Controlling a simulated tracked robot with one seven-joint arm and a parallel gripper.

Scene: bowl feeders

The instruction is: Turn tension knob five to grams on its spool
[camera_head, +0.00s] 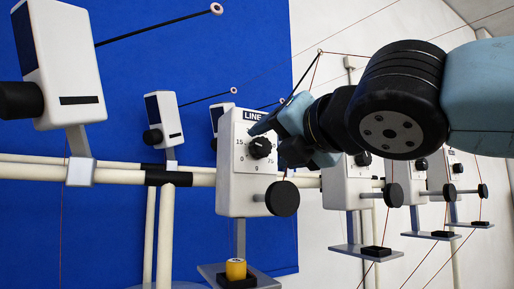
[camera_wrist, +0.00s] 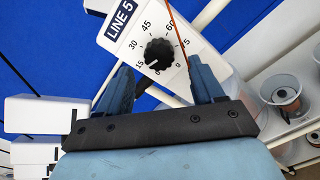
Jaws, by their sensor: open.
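The white tensioner unit labelled LINE 5 (camera_wrist: 112,40) fills the upper middle of the wrist view; it also shows in the head view (camera_head: 228,190). Its black ribbed tension knob (camera_wrist: 160,54) sits inside a dial marked in steps of 15. A pale mark on the knob points down-left, near the 15. The knob also shows in the head view (camera_head: 260,147). My gripper (camera_wrist: 161,68) is open, its blue fingers apart on either side of the knob, with no clear contact.
A thin orange thread (camera_wrist: 177,25) runs down across the dial beside the knob. A black round disc (camera_head: 282,198) sticks out at the unit's lower right. Similar units stand along the rail (camera_head: 120,174) on both sides. A blue panel (camera_head: 240,50) stands behind.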

